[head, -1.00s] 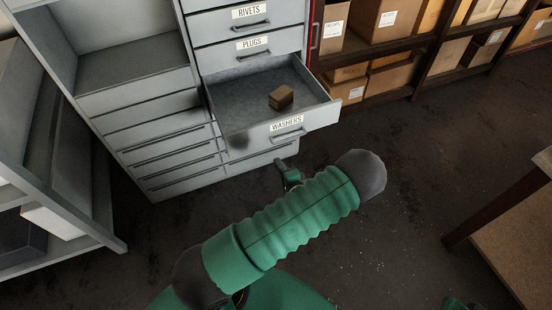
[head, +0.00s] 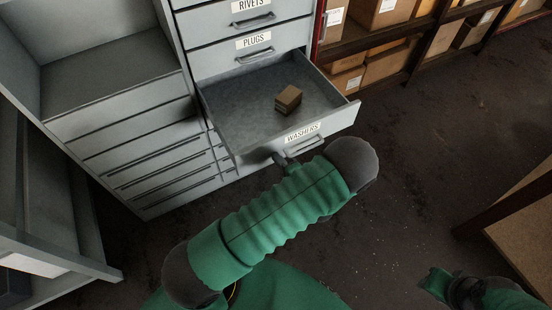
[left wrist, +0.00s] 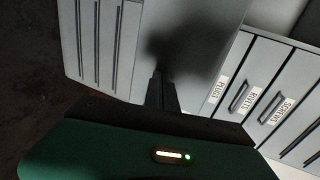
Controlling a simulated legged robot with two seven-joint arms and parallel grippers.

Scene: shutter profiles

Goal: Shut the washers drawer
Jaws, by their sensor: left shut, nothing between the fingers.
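The washers drawer (head: 345,120) is pulled out of the grey cabinet, below the plugs drawer (head: 225,55). A small brown box (head: 288,99) lies inside it. My left gripper (head: 279,158) is shut and empty, at the lower front of the washers drawer, left of its handle (head: 304,146). My forearm hides part of the gripper. In the left wrist view, the shut fingers (left wrist: 161,88) point at a plain grey face with a dark shadow on it. I cannot tell whether they touch. Part of my right arm shows at the lower right; its fingers are not clear.
Shelves with cardboard boxes (head: 380,66) stand right of the cabinet. A grey shelf unit (head: 60,262) is at the left. A wooden table (head: 525,235) stands at the right edge. The floor (head: 410,170) between is clear. The rivets drawer (head: 215,26) is shut.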

